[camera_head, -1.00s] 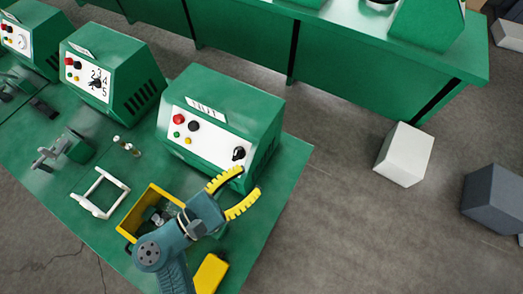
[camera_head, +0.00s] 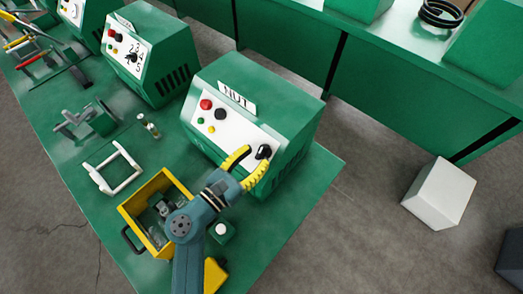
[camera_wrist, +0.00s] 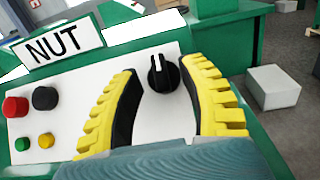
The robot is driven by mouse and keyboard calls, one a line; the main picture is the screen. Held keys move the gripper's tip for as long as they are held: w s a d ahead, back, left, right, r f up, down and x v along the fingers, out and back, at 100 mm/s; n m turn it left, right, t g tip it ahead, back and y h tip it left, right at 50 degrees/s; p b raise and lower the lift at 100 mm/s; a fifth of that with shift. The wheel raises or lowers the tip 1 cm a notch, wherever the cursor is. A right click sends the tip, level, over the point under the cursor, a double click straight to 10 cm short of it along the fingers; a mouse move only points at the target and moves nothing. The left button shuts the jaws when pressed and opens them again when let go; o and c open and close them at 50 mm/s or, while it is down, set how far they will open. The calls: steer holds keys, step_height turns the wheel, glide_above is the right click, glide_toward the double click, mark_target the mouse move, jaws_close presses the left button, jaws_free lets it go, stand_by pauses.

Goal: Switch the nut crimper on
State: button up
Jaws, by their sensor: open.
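The nut crimper (camera_head: 278,97) is a green box with a sloped white panel and a "NUT" label (camera_head: 238,97), which also shows in the wrist view (camera_wrist: 62,44). Its black rotary knob (camera_head: 263,152) sits at the panel's right end; in the wrist view the knob (camera_wrist: 163,74) has a white mark pointing up, slightly left. Red, black, green and yellow buttons are at the panel's left. My gripper (camera_head: 246,167) is open, its yellow-ribbed fingers close to the panel. In the wrist view the fingertips (camera_wrist: 163,66) stand on either side of the knob, apart from it.
A yellow bin (camera_head: 135,208) with parts stands below the crimper, beside a white frame (camera_head: 114,168) and a small green box with a white button (camera_head: 221,231). Another green machine (camera_head: 146,55) is to the left. A white block (camera_head: 440,192) lies on the floor at right.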

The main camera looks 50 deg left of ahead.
steer(key=shift+w+a, duration=0.2)
steer(key=shift+w, duration=1.2)
steer(key=shift+c, duration=0.2)
steer(key=shift+s+f, duration=0.1)
jaws_close()
